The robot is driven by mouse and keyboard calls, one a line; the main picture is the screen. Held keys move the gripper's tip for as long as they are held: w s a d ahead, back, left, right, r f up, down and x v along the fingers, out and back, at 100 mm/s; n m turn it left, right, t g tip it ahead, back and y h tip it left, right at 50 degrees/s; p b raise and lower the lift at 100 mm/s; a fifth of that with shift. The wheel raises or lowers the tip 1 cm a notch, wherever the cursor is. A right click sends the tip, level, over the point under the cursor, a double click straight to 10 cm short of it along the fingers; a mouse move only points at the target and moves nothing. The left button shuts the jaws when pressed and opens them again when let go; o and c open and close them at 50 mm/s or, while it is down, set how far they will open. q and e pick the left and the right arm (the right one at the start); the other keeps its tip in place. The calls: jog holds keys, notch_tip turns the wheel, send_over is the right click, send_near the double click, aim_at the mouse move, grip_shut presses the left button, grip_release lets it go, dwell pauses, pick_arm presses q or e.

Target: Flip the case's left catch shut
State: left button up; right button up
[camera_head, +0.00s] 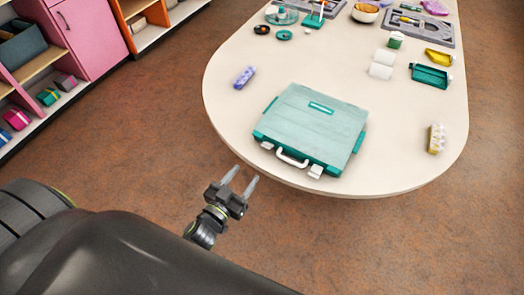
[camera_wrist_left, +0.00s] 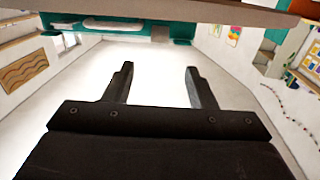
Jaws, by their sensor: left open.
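A closed teal case (camera_head: 318,128) lies flat near the rounded end of the table. Its white handle (camera_head: 291,159) is on the side facing me. I cannot tell whether either catch is flipped shut. My left gripper (camera_head: 243,178) is open and empty, off the table's edge, below and left of the left catch and apart from the case. Its two fingers also show spread in the left wrist view (camera_wrist_left: 159,68). My right gripper is out of view.
The pale table (camera_head: 390,170) is bare around the case. A purple patterned piece (camera_head: 244,77) lies behind left, a yellowish one (camera_head: 436,138) to the right. White blocks (camera_head: 381,70), a teal tray (camera_head: 430,76) and grey boards (camera_head: 418,25) stand farther back. Shelves (camera_head: 40,60) are left.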

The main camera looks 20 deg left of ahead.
aim_at(266, 147)
pick_arm(q)
jog(key=w, duration=0.3)
jog(key=w+d, duration=0.1)
jog(key=w, duration=0.6)
jog(key=shift+w+d+b, duration=0.2)
jog(key=shift+w+b, duration=0.05)
jog(key=shift+b, duration=0.1)
